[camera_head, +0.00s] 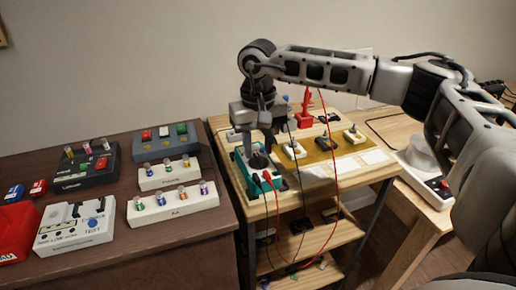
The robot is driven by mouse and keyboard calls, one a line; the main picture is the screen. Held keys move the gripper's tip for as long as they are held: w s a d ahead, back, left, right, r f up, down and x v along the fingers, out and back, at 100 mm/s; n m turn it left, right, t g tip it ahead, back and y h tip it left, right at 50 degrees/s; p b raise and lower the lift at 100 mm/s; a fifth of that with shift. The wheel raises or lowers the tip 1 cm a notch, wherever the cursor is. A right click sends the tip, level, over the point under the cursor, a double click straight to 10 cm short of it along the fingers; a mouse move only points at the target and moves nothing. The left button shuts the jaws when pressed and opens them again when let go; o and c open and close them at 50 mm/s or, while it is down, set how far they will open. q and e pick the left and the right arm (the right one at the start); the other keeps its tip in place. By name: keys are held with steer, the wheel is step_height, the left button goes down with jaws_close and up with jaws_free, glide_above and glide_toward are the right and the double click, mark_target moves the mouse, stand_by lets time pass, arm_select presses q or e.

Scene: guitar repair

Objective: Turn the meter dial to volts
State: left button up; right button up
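The meter (276,184) is a teal-green and dark box lying on the left part of the light wooden table. Its round black dial (258,160) shows just below my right gripper (257,148). A red lead and a black lead run from the meter's lower end. My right gripper comes down from above with its fingers pointing at the dial. The fingers are at or just over the dial; I cannot tell whether they touch it. The finger gap is too small and dark to judge. The dial's markings are not readable. My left gripper is not in view.
A dark brown table (165,245) on the left holds a white tester (76,226), white racks (173,203) of small coloured parts and dark boxes. The red lead loops upward near my arm.

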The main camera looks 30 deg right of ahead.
steer(key=shift+f, duration=0.85)
jaws_close()
steer(key=m, duration=0.3)
steer(key=shift+b, duration=0.35)
steer(key=shift+m, duration=1.8)
steer(key=shift+r, duration=0.1)
